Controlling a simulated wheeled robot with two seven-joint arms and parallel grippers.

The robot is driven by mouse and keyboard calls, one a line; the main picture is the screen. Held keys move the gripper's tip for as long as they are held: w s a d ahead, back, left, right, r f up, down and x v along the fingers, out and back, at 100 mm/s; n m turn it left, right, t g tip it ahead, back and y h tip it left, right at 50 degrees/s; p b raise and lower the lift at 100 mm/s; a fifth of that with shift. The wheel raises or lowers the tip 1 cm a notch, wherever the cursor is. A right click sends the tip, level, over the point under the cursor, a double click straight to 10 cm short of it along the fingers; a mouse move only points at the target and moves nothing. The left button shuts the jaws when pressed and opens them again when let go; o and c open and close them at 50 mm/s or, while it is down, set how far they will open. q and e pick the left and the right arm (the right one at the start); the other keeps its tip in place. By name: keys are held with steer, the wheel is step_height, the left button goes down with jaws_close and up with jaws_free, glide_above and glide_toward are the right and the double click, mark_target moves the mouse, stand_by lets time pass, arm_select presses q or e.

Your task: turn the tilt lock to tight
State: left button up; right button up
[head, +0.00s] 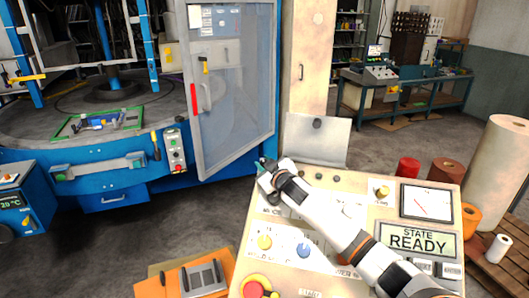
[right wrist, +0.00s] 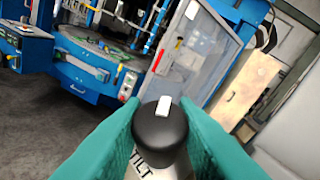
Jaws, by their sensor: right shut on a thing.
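The tilt lock (right wrist: 160,137) is a round black knob with a white pointer mark on top, seen close in the right wrist view. The pointer is directed up and slightly right in that view. A pale plate lettered TILT (right wrist: 146,168) lies beneath the knob. My right gripper (right wrist: 160,130) has green fingers closed on both sides of the knob. In the head view my right gripper (head: 265,168) is at the far left corner of the console, where the gripper and arm hide the knob. My left gripper is not in view.
The beige console (head: 330,222) carries other knobs, buttons, a meter (head: 426,203) and a READY display (head: 417,239). A blue machine with an open clear door (head: 232,90) stands behind. Paper rolls (head: 505,155) are at the right. An orange box (head: 172,283) is front left.

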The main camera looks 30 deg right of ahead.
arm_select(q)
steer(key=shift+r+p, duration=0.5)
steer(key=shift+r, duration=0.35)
arm_select(e)
steer(key=shift+n+g+y, duration=0.3)
steer(key=shift+n+y, duration=0.9)
steer(key=o, duration=1)
steer(key=shift+s, duration=0.1)
steer(key=shift+s+f+b, duration=0.1)
steer(key=shift+s+b, duration=0.3)
steer(key=shift+s, duration=0.15)
steer(key=s+b, duration=0.1)
steer(key=s, duration=0.2)
steer(key=s+r+b, duration=0.1)
steer(key=s+b, duration=0.1)
steer(key=s, duration=0.1)
steer(key=s+b, duration=0.1)
steer(key=s, duration=0.2)
steer(key=shift+d+r+b, duration=0.1)
steer(key=shift+r+b, duration=0.2)
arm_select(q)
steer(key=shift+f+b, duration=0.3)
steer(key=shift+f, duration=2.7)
arm_select(e)
steer(key=shift+s+r, duration=0.45)
steer(key=shift+s, duration=0.35)
